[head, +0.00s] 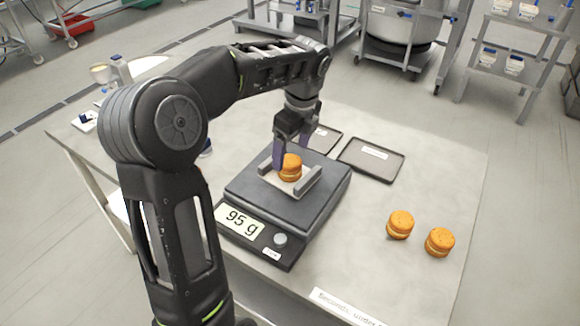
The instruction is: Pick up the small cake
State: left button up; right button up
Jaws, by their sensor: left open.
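A small orange-brown filled cake (291,170) sits on a light square plate between two grey rails on top of the dark scale (246,191). The scale's display reads 95 g. My left gripper (289,153) is over the scale, pointing down, with its fingers at the cake and open. One purple finger shows on the cake's left side; the other is partly hidden behind the cake, so I cannot tell whether they touch it. Two similar cakes stand on the table at the right, one cake (400,224) left of the other cake (439,242). My right gripper is out of view.
A dark flat tray (371,159) with a label lies behind the scale to the right, beside a smaller dark tray (325,139). A label strip (345,308) lies at the table's front edge. Shelves and a steel pot stand beyond.

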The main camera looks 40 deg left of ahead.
aim_at(290, 161)
pick_arm(q)
jog(key=shift+f, duration=0.2)
jog(key=f, duration=0.3)
jog(key=f+p, duration=0.1)
jog(key=f, duration=0.1)
jog(key=shift+a, duration=0.35)
jog(key=shift+c, duration=0.4)
jog(key=c, duration=0.9)
jog(key=shift+o, duration=0.2)
jog(key=shift+r, duration=0.15)
notch_tip(290, 161, up, 10)
jog(key=shift+f+b, duration=0.1)
jog(key=shift+b, duration=0.25)
